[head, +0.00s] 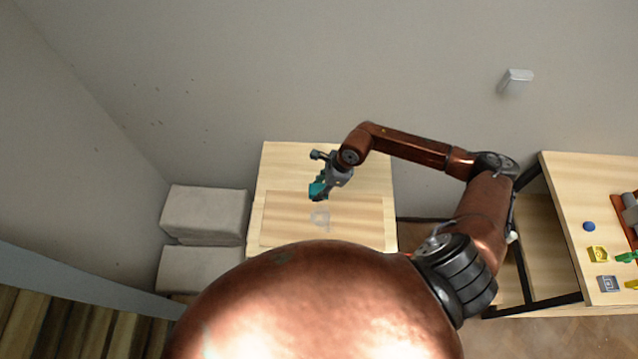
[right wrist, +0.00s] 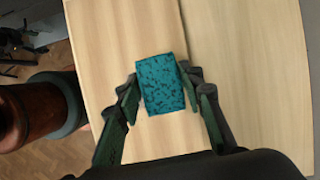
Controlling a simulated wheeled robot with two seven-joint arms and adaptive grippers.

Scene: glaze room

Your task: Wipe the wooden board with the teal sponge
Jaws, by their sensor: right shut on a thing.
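The teal sponge (head: 317,190) is between the fingers of my right gripper (head: 326,187), which is shut on it. The sponge also shows dark-speckled in the right wrist view (right wrist: 160,84), with a finger of the right gripper (right wrist: 163,98) on each side. The wooden board (head: 285,222) lies on the light wooden table (head: 290,160). A pale greyish smudge (head: 320,217) shows on the board, just below the sponge in the head view. I cannot tell whether the sponge touches the board. My left gripper is not in view.
Grey block-like cushions (head: 205,213) stand left of the table. A second wooden table (head: 570,190) at the right holds a blue round thing (head: 589,226), a yellow piece (head: 597,254) and other small items. A white box (head: 517,76) is on the wall.

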